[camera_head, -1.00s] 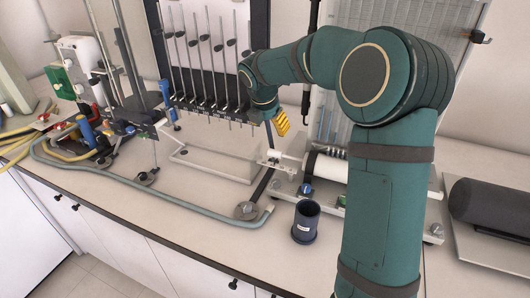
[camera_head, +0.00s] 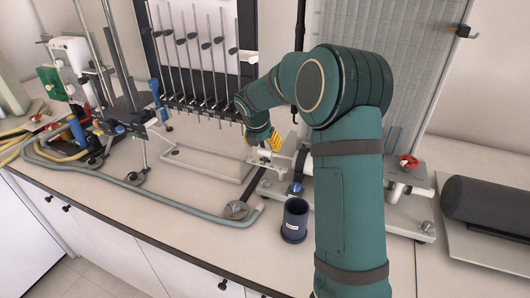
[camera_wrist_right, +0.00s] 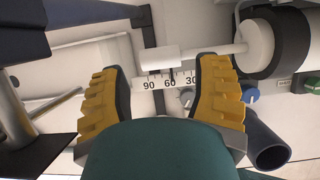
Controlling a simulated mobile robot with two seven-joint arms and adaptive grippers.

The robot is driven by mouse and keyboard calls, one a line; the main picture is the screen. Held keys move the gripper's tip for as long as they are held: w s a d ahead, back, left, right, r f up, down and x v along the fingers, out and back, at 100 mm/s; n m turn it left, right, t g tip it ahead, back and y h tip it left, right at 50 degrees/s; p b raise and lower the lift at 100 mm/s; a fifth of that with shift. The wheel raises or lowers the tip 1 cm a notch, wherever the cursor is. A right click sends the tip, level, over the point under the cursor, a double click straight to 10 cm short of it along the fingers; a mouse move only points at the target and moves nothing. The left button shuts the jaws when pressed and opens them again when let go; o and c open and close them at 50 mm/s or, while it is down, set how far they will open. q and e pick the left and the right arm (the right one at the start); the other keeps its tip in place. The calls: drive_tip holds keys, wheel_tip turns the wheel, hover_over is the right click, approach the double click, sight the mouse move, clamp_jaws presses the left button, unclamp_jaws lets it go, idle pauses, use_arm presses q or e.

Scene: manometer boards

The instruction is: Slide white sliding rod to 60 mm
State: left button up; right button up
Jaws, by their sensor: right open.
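The white sliding rod (camera_wrist_right: 212,51) runs left out of a white cylinder (camera_wrist_right: 254,43) in the right wrist view, with a white block (camera_wrist_right: 157,59) at its left end. Below it lies a white scale (camera_wrist_right: 158,84) marked 90, 60 and 30 from left to right. A dark mark under the block is close above the 60; I cannot read it exactly. My right gripper (camera_wrist_right: 165,90) is open, its yellow fingers either side of the block and scale, apparently touching neither. It also shows in the head view (camera_head: 274,143), over the apparatus. My left gripper is not in view.
A dark blue cup (camera_head: 295,220) stands on the bench just in front of the apparatus. A manometer board (camera_head: 205,55) with several tubes stands behind left. A grey hose (camera_head: 110,183) lies along the front edge. A dark cylinder (camera_head: 487,205) lies at right.

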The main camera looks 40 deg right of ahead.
sight(264, 150)
drive_tip(key=shift+x, duration=2)
drive_tip(key=shift+o, duration=0.2)
drive_tip(key=c, duration=1.1)
drive_tip(key=shift+w+a+r+p, duration=0.1)
drive_tip(key=shift+r+p, duration=0.05)
drive_tip(key=shift+p, duration=0.35)
drive_tip(key=o, duration=1.1)
drive_tip(key=shift+c, duration=0.2)
drive_tip(key=v, duration=1.1)
drive_tip(key=shift+a+r, duration=0.15)
drive_tip(key=shift+r, duration=0.15)
